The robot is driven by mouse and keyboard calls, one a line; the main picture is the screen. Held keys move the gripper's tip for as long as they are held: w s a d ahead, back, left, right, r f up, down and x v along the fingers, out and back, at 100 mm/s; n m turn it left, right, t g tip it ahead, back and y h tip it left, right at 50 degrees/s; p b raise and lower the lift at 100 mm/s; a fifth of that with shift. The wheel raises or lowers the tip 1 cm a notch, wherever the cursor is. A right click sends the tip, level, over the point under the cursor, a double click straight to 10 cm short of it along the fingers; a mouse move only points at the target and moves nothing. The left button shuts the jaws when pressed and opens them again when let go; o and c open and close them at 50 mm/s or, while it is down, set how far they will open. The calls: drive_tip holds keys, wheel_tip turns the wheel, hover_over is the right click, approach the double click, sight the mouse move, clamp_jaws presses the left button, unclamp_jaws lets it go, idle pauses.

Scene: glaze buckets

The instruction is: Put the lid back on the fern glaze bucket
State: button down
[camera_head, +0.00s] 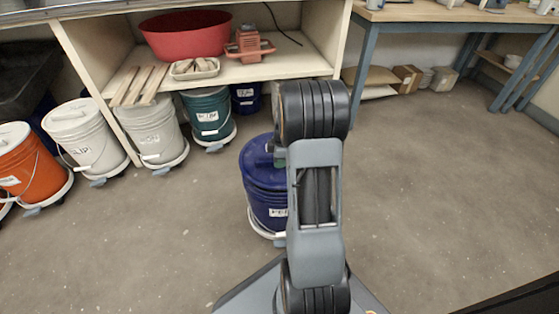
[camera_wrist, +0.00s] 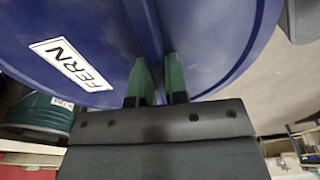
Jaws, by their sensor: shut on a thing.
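The fern glaze bucket (camera_head: 268,207) is blue and stands upright on a low white-rimmed base; its white label is partly cut off by my arm. A blue lid (camera_head: 256,165) shows at the bucket's top. In the wrist view the blue lid (camera_wrist: 205,40) fills the upper part and has a white label reading FERN (camera_wrist: 72,63). My gripper (camera_wrist: 158,80) has green fingers shut on the raised bar across the lid. My arm hides much of the gripper and the lid's right side in the head view. I cannot tell whether the lid is seated or slightly above the rim.
An orange bucket (camera_head: 30,165), two white buckets (camera_head: 85,140) (camera_head: 150,130) and a teal bucket (camera_head: 208,115) stand along the shelf at left. Another dark blue bucket (camera_head: 245,98) is behind. A shelf holds a red basin (camera_head: 186,36). Floor at right is clear.

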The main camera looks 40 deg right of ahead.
drive_tip(key=shift+f+b, duration=0.4)
drive_tip(key=shift+f, duration=0.4)
idle(1.4)
drive_tip(key=c, duration=0.6)
unclamp_jaws()
drive_tip(key=shift+r, duration=0.1)
idle(0.4)
drive_tip(key=shift+r+p, duration=2.8)
drive_tip(key=shift+r, duration=0.6)
clamp_jaws()
